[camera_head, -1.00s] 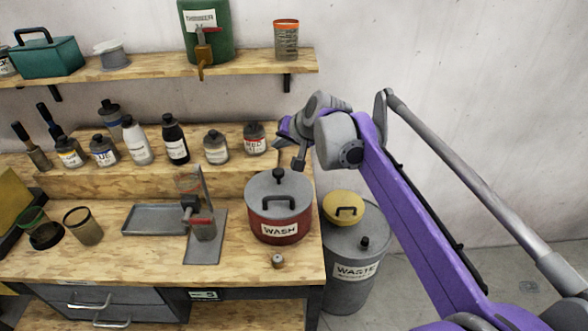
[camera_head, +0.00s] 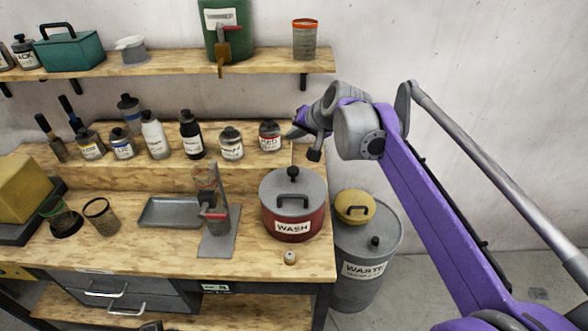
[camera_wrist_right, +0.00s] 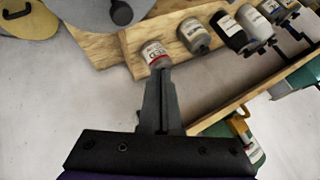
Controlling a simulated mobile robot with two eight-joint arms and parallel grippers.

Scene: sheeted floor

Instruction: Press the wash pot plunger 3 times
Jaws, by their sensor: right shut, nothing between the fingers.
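The wash pot (camera_head: 271,219) is a red can with a grey lid, a handle and a WASH label. It stands upright near the right end of the workbench. Its black plunger knob (camera_head: 293,173) stands up at the back of the lid. Part of the grey lid and a black knob (camera_wrist_right: 121,12) show at the top left of the right wrist view. My right gripper (camera_head: 297,133) is shut and empty, above and behind the pot, apart from the knob. Its closed fingers (camera_wrist_right: 165,75) show in the wrist view. My left gripper is not in view.
A grey waste bin (camera_head: 368,285) with a yellow-lidded opening stands right of the bench. Several bottles (camera_head: 191,137) line the raised shelf behind.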

